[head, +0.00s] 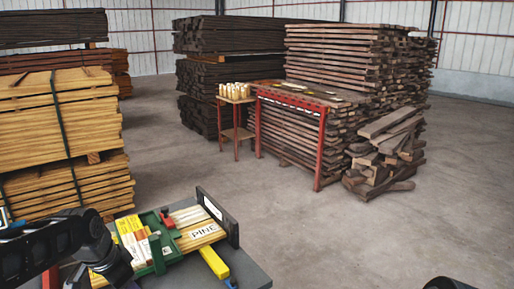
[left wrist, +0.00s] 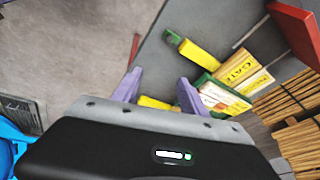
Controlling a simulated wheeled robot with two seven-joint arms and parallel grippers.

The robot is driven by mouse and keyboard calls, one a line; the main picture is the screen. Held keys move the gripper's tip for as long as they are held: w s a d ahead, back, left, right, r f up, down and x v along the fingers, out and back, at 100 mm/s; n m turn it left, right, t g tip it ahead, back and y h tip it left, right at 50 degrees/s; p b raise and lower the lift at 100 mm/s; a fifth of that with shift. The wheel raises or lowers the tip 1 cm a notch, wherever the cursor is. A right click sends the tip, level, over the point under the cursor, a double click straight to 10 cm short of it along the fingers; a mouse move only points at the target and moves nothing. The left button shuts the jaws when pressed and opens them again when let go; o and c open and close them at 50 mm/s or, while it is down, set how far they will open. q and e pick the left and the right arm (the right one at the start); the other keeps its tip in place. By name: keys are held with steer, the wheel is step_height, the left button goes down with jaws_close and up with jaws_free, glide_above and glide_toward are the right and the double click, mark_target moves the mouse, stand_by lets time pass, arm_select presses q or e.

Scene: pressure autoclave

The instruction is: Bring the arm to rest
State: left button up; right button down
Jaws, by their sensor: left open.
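My left arm (head: 65,245) comes in at the lower left of the head view, beside a dark grey bench top (head: 250,272). The left gripper (left wrist: 157,90) shows in the left wrist view, its two purple fingers spread apart with nothing between them. It appears over the bench edge, with a green and yellow fixture (left wrist: 210,90) just beyond the fingers. In the head view the gripper's fingertips cannot be made out. A small dark part at the bottom right edge is too cropped to identify, and the right gripper is not seen.
The bench carries pale wood pieces with a PINE label (head: 204,232), a green frame (head: 152,243) and a yellow bar (head: 214,262). Yellow lumber stacks (head: 60,130) stand at left. A red-framed table (head: 322,140) stands by dark lumber. The floor (head: 300,215) between is clear.

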arm_select(q)
steer(key=d+f+n+t+h, duration=0.1)
steer(key=d+f+n, duration=0.2)
steer(key=d+f, duration=0.6)
steer(key=d+f+n+h, duration=0.1)
steer(key=d+f+n, duration=0.35)
steer(key=f, duration=0.85)
steer(key=s+d+f+g, duration=0.1)
steer(key=s+d+f, duration=0.2)
steer(key=s+f, duration=0.2)
steer(key=s+d+f+g+h, duration=0.1)
steer(key=s+d+f, duration=0.3)
steer(key=s, duration=0.6)
steer(key=s+d+f+n+g, duration=0.1)
steer(key=s+d+f+g, duration=0.1)
steer(key=s+f, duration=0.4)
steer(key=shift+s+d+f+h, duration=0.2)
steer(key=shift+s+d+h, duration=0.1)
steer(key=shift+s+d, duration=0.65)
